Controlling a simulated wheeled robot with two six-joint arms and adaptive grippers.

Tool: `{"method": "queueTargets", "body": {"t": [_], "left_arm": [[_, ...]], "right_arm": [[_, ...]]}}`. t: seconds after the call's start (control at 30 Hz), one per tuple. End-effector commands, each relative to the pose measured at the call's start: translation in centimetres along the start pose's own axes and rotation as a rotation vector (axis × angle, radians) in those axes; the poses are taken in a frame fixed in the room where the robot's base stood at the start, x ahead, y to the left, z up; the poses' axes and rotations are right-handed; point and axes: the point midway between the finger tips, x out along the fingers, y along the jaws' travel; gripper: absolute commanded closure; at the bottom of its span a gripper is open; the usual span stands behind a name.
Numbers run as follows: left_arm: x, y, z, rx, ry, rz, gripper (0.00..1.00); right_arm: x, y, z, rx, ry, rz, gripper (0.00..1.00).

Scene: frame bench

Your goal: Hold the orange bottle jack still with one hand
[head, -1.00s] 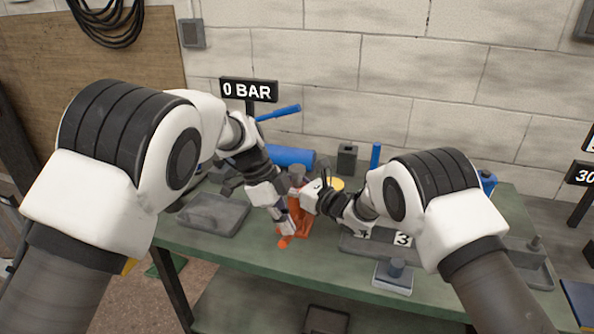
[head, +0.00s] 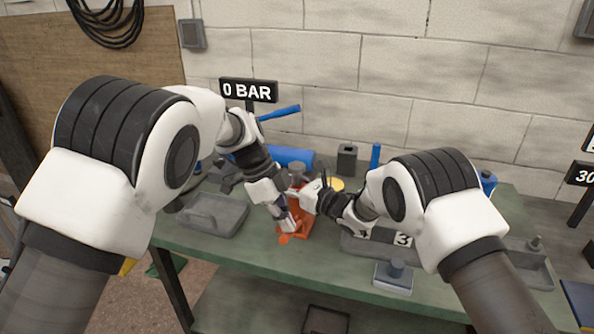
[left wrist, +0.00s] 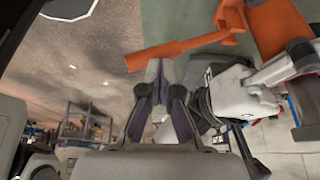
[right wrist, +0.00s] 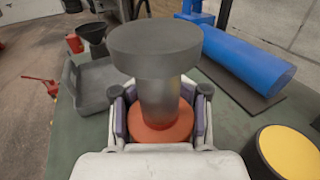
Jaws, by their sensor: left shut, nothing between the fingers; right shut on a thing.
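The orange bottle jack (head: 303,222) stands on the green bench, partly hidden behind my grippers. Its grey ram with a wide round cap (right wrist: 155,40) rises from an orange collar (right wrist: 160,127) in the right wrist view. My right gripper (head: 308,192) is shut around the jack's upper part, with a finger on each side of it. My left gripper (head: 290,228) is shut and empty, low in front of the jack. In the left wrist view its fingertips (left wrist: 158,68) are close to the jack's orange lever (left wrist: 165,54); I cannot tell if they touch.
A grey tray (head: 213,216) lies left of the jack. A blue cylinder (head: 291,156) and a "0 BAR" sign (head: 248,90) are behind it. A yellow-topped round item (right wrist: 285,150) is close on the right. The bench's front edge is near.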

Motion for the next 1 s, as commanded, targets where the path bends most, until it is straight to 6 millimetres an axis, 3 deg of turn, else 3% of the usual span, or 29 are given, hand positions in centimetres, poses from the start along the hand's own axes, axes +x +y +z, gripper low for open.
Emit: {"method": "queueTargets", "body": {"t": [0.63, 1.0], "left_arm": [[-0.1, 0.0, -0.1, 0.0, 0.0, 0.001, 1.0], [-3.9, 0.0, -1.6, 0.002, 0.0, -0.001, 1.0]], "right_arm": [[0.0, 0.0, 0.1, -0.001, -0.002, -0.001, 1.0], [0.0, 0.0, 0.1, 0.0, -0.001, -0.001, 1.0]]}}
